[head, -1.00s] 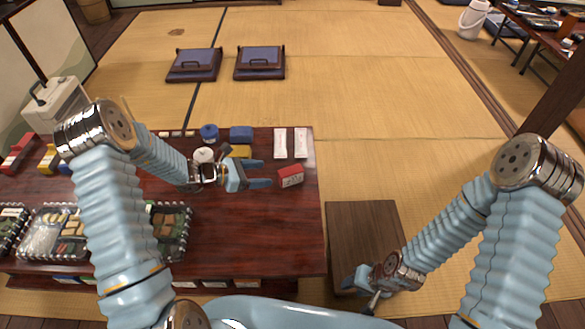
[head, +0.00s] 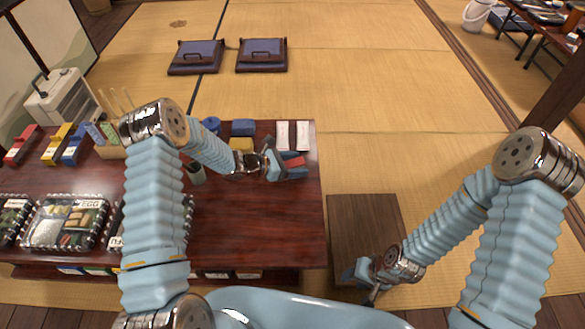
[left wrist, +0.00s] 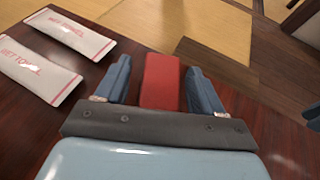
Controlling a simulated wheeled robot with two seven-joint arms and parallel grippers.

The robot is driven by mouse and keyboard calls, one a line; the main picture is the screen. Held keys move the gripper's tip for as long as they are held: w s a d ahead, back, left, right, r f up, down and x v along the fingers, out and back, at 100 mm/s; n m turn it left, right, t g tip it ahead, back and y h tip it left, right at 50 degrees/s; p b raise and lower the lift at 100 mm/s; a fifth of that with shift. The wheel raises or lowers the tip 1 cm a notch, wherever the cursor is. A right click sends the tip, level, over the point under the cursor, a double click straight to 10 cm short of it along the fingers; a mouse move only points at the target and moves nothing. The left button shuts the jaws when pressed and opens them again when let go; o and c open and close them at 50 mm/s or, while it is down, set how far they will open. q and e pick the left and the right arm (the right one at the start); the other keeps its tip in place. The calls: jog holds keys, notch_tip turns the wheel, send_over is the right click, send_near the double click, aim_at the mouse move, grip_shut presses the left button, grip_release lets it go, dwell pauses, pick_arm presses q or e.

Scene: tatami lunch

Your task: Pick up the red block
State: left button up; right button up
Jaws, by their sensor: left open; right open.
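The red block (head: 294,161) lies on the dark red table (head: 250,215) near its right edge. In the left wrist view the red block (left wrist: 160,82) sits between the two blue fingers, with a small gap on each side. My left gripper (head: 292,165) is open around it; the near end of the block is hidden by the gripper's body (left wrist: 155,128). My right gripper (head: 362,280) is open and empty, low by the brown wooden board to the right of the table.
Two wet towel packets (head: 292,135) lie just behind the left gripper. A blue block (head: 243,128) and a yellow block (head: 241,144) are to its left. The table's front right is clear.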

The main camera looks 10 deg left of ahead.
pick_arm(q)
jog(key=c, duration=1.1)
jog(key=shift+o, duration=0.2)
jog(key=shift+r, duration=0.1)
